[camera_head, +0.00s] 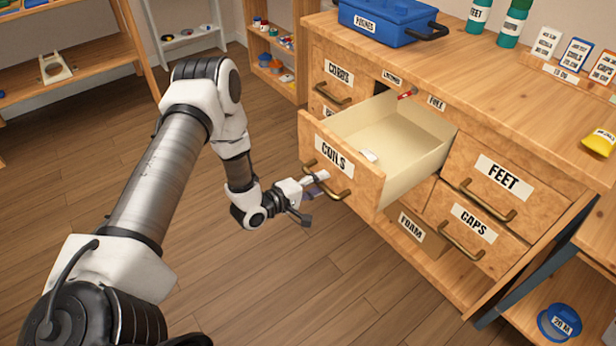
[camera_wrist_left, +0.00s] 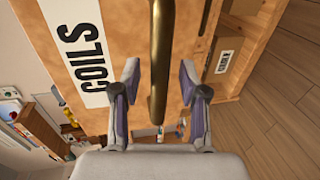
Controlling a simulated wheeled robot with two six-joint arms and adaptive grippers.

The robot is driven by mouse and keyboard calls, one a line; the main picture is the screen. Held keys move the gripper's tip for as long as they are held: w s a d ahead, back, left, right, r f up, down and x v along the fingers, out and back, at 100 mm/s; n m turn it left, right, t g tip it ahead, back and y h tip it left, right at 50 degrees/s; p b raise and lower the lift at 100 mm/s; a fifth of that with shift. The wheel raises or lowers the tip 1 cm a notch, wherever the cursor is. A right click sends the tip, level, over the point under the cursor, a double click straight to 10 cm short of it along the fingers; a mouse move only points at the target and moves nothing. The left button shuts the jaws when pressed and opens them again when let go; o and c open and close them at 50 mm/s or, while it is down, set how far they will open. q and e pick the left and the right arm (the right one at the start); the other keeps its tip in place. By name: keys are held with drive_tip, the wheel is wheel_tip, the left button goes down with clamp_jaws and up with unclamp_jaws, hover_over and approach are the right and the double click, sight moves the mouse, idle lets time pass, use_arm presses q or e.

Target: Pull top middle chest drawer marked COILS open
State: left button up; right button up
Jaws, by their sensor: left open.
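The wooden drawer marked COILS (camera_head: 366,186) stands far out of the chest, its pale interior showing. A small white item (camera_head: 369,156) lies inside. Its brass handle (camera_head: 343,193) is on the front, below the label. My left gripper (camera_head: 313,185) is at the handle's left part, in front of the drawer. In the left wrist view the handle (camera_wrist_left: 161,30) runs between the two spread fingers of the left gripper (camera_wrist_left: 158,80), with a gap on each side. The COILS label (camera_wrist_left: 82,50) is left of it. My right gripper is not in view.
A blue toolbox (camera_head: 385,20) and teal bottles (camera_head: 511,28) stand on top. Open wooden floor (camera_head: 300,280) lies in front of the chest.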

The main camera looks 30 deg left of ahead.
use_arm(q)
drive_tip(key=v, duration=1.1)
drive_tip(key=shift+s, duration=0.2)
drive_tip(key=shift+a, duration=0.1)
drive_tip(key=s+d+f+m+g, duration=0.3)
drive_tip(key=d+f+g, duration=0.1)
drive_tip(key=d, duration=0.3)
drive_tip(key=s+d+f+m+g, duration=0.3)
drive_tip(key=d+f, duration=0.2)
drive_tip(key=d, duration=0.3)
drive_tip(key=s+a+f+m+g+y, duration=0.2)
drive_tip(key=s+m+g+y, duration=0.15)
drive_tip(key=s, duration=0.45)
drive_tip(key=s+a+f+m+g+y, duration=0.2)
drive_tip(key=s+m+g, duration=0.15)
drive_tip(key=s, duration=0.45)
wheel_tip(320, 180, up, 18)
drive_tip(key=p, duration=1.8)
drive_tip(key=shift+m+g, duration=0.3)
